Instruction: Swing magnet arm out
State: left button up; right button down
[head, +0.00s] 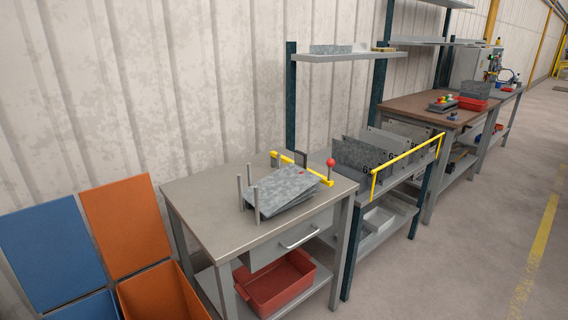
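The magnet arm (314,173) looks to be the yellow bar on the near grey table. It runs along the far side of a stack of grey sheet-metal blanks (283,190), close over the stack's edge. A red ball knob (331,162) stands up at its right end. The upper sheets lie tilted and fanned, with a small red spot on top. Upright grey posts (240,190) stand at the stack's left side. Whether the arm touches the sheets I cannot tell. Neither of my grippers is in view.
The grey table (200,190) has a drawer and a red bin (275,283) below. A rack (378,184) with upright plates and a yellow rail stands to the right. Blue (50,250) and orange (125,225) open-lidded bins stand left. The right-hand floor is clear.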

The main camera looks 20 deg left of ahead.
aim_at(301, 157)
jog(key=u, duration=0.85)
jog(key=i, duration=0.95)
jog(key=u, duration=0.75)
